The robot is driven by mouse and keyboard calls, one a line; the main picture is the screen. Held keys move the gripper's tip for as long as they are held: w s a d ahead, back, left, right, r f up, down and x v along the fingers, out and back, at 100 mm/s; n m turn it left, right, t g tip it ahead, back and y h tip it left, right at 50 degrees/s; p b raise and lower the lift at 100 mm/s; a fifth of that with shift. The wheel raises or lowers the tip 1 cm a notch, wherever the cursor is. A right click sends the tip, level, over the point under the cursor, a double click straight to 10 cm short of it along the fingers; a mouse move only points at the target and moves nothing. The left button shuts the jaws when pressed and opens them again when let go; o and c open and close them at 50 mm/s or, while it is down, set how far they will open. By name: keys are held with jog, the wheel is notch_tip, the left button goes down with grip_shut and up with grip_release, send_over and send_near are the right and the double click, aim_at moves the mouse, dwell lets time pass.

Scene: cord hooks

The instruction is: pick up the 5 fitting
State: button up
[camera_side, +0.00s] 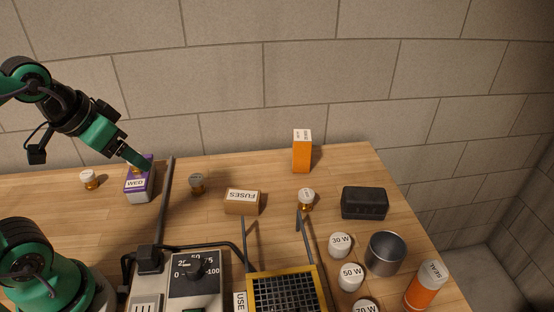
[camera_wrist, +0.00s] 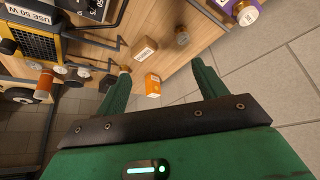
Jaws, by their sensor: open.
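Several small brass fittings with round pale caps are in view, and I cannot read a 5 on any of them. In the side view one stands at the far left (camera_side: 90,179), a greyer-capped one (camera_side: 197,184) right of the purple box, and one (camera_side: 306,199) right of the fuses box. A bit of brass (camera_side: 137,170) shows at the purple box's top, partly hidden by my gripper (camera_side: 143,163). In the wrist view a brass fitting (camera_wrist: 248,16) overlaps the purple box. My gripper (camera_wrist: 160,68) is open, with nothing between its fingers.
The purple box (camera_side: 139,185) stands close below my gripper. The fuses box (camera_side: 242,202), orange box (camera_side: 302,151), black case (camera_side: 364,203), metal cup (camera_side: 386,253) and several wattage-marked pieces (camera_side: 341,244) stand rightward. A control unit (camera_side: 194,277) with a dark upright bar is in front.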

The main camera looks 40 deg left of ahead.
jog(key=shift+c, duration=0.6)
jog(key=shift+w+a, duration=0.1)
jog(key=g, duration=0.6)
send_over(86, 173)
jog(key=f, duration=1.6)
jog(key=shift+w+d, duration=0.2)
jog(key=shift+d, duration=0.15)
jog(key=shift+s+a+f, duration=0.15)
jog(key=shift+s+a, duration=0.05)
jog(key=shift+a, duration=0.05)
jog(key=shift+f, duration=3.9)
